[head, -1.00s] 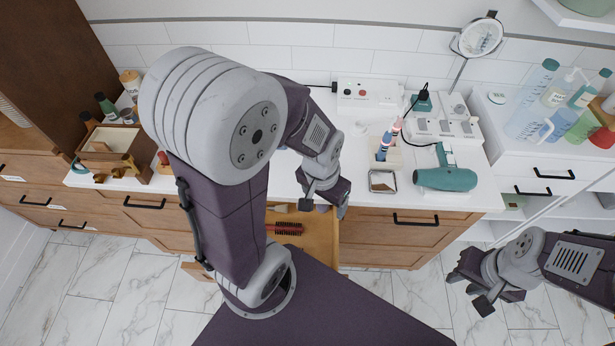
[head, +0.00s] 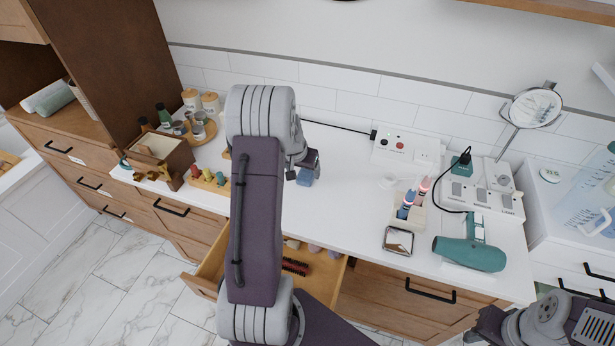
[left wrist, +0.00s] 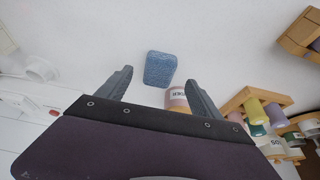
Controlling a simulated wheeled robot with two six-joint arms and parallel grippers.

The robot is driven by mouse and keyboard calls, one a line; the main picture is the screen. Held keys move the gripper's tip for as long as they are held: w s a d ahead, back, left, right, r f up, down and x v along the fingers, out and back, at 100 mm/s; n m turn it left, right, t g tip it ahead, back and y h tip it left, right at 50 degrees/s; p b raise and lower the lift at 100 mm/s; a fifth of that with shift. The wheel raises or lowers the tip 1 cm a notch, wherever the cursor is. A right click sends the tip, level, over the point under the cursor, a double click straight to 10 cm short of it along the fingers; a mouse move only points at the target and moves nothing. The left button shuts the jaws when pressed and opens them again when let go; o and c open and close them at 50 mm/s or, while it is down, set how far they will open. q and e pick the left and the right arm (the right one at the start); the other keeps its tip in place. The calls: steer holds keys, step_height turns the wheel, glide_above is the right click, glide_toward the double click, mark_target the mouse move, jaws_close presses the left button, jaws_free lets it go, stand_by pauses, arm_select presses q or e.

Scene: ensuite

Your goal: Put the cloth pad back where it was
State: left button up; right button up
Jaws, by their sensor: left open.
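A blue, rough-textured pad (left wrist: 160,68), which looks like the cloth pad, is on the white counter in the left wrist view. It shows beyond and between my open left fingertips (left wrist: 158,80), and no finger visibly touches it. In the head view the pad (head: 306,177) is a small blue patch just below my left gripper (head: 300,165), which partly hides it. My left gripper is over the counter and holds nothing. My right gripper (head: 488,325) is at the bottom right edge, partly cut off; its jaws cannot be made out.
An open drawer (head: 335,282) with a red brush (head: 295,266) juts out below the counter. A wooden box (head: 160,153) and small bottles stand at the left. A hair dryer (head: 470,254), metal dish (head: 398,240) and socket box (head: 408,149) stand at the right. Middle counter (head: 335,205) is clear.

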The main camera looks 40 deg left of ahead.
mark_target(305, 177)
arm_select(q)
steer(key=shift+a+f, duration=0.15)
steer(key=x, duration=0.5)
steer(key=shift+s+d, duration=0.1)
steer(key=shift+d, duration=0.15)
steer(key=shift+s, duration=0.15)
steer(key=c, duration=1.5)
steer(key=shift+r, duration=0.6)
step_height(305, 177, up, 3)
steer(key=shift+f+p, duration=0.1)
steer(key=shift+p, duration=0.25)
steer(key=d+r, duration=0.2)
steer(key=d, duration=0.2)
steer(key=d+r, duration=0.2)
steer(key=d, duration=0.1)
steer(key=d+r, duration=0.3)
steer(key=d, duration=0.1)
steer(key=shift+w+d+r, duration=0.1)
steer(key=shift+w+d, duration=0.1)
steer(key=shift+d, duration=0.15)
steer(key=shift+d, duration=0.1)
